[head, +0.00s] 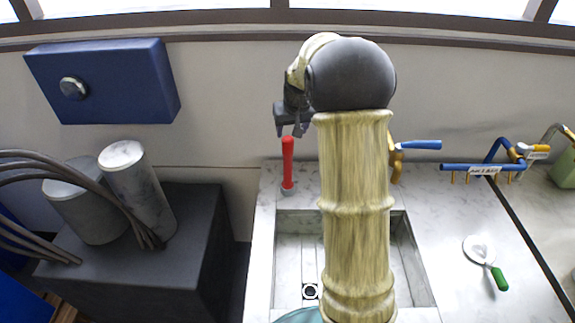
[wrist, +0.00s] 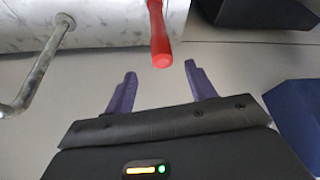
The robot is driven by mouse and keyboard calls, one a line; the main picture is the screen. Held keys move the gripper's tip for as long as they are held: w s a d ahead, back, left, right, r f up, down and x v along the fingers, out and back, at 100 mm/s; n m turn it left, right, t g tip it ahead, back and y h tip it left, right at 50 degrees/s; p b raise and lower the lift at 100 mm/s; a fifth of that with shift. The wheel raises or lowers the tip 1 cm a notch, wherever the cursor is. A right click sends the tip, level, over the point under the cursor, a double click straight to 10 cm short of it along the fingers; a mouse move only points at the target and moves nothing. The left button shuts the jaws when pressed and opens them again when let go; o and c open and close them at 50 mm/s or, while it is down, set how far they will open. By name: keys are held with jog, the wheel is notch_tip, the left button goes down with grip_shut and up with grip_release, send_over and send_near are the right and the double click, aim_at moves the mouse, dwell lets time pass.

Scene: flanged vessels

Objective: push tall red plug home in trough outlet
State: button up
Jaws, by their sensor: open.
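The tall red plug (head: 288,163) stands upright on the marble ledge behind the trough, its lower end in a small grey collar. The trough (head: 262,255) is a recessed marble basin. Its outlet (head: 310,291) is a small dark round opening in the floor, with nothing standing in it. My gripper (head: 291,131) is open just above the plug's top. In the wrist view, the plug's red end (wrist: 160,50) lies just beyond and between the two purple fingertips (wrist: 160,69), with no visible contact. My arm hides part of the trough.
A blue-handled tap (head: 420,145) and blue pipework (head: 480,167) stand at the right rear. A green-handled scoop-like tool (head: 485,259) lies on the right counter. Grey cylinders (head: 137,187) stand on a dark block at left. A blue box (head: 104,80) is on the wall.

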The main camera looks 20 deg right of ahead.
aim_at(289, 142)
jog(key=p+x, duration=0.1)
jog(key=x, duration=0.6)
jog(key=shift+w+f+p, duration=0.15)
jog(key=shift+f+p, duration=0.05)
jog(key=shift+p, duration=0.2)
jog(key=p+x, duration=0.1)
jog(key=x, duration=0.1)
jog(key=p+x, duration=0.1)
jog(key=x, duration=0.1)
jog(key=shift+w+f+p, duration=0.15)
jog(key=shift+w+p, duration=0.2)
jog(key=shift+w, duration=0.15)
jog(key=shift+w+d+f, duration=0.1)
jog(key=shift+w+f, duration=0.05)
jog(key=shift+f, duration=0.2)
jog(key=shift+s+r, duration=0.1)
jog(key=shift+s, duration=0.15)
jog(key=shift+w, duration=0.15)
